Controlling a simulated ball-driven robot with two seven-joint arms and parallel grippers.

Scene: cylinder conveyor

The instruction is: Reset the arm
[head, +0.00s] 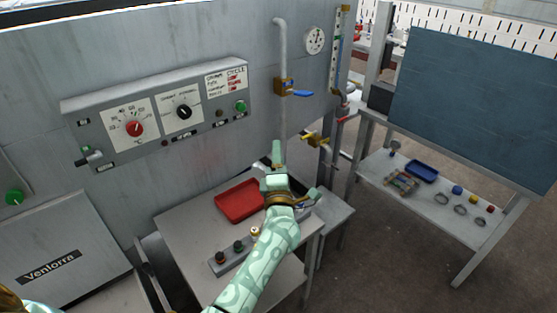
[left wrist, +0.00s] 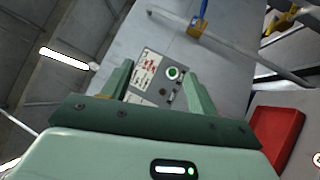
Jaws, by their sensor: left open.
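My left arm, pale green with a pattern, reaches up from the bottom centre of the head view. Its gripper (head: 274,162) is raised above the small table, in front of the grey wall and close to the vertical pipe in the picture. In the left wrist view the two green fingers of the left gripper (left wrist: 158,76) stand apart, with nothing held between them. The control panel (head: 160,112) with red and black dials is on the wall; part of it shows beyond the fingers in the left wrist view (left wrist: 150,82). My right gripper is not in view.
A red tray (head: 240,199) lies on the grey table (head: 185,219), beside a button box (head: 219,265). A pipe (head: 281,60) with a blue-handled valve (head: 300,93) runs down the wall. A shelf with a blue tray (head: 422,170) and small parts stands right.

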